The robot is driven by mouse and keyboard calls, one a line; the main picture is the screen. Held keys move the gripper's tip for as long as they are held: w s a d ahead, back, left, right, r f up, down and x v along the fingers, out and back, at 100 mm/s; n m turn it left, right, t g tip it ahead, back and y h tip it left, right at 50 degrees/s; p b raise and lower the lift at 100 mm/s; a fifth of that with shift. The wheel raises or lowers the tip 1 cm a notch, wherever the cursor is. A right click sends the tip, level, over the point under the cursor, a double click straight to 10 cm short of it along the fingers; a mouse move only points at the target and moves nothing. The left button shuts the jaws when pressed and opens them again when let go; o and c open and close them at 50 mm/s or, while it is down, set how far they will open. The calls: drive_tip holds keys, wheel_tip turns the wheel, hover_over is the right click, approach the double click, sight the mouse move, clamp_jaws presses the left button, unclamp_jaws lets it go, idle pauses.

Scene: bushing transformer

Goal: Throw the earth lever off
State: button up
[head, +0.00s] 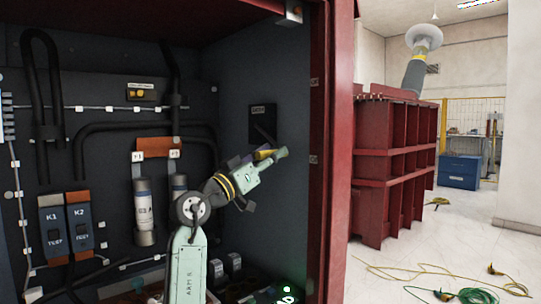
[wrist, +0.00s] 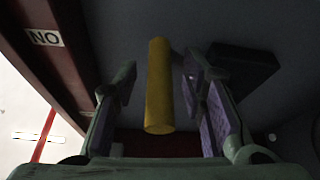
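The earth lever's yellow handle (wrist: 159,88) stands between the two fingers of my gripper (wrist: 160,72) in the wrist view, with a visible gap on both sides. My gripper is open, and its purple-padded fingers flank the handle without closing on it. In the head view, a black lever box (head: 262,123) is on the cabinet's right inner wall. A dark lever arm slants down from it, and some yellow (head: 264,154) shows beside my gripper (head: 277,153). My gripper partly hides the handle there.
The cabinet's red door frame (head: 328,150) stands close to the right of my gripper. K1 (head: 54,228) and K2 (head: 80,228) units and fuse cylinders (head: 144,205) are on the back panel. A red transformer (head: 395,165) and floor cables (head: 465,293) are outside.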

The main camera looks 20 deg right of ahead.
drive_tip(key=shift+c, duration=0.4)
clamp_jaws()
idle(0.4)
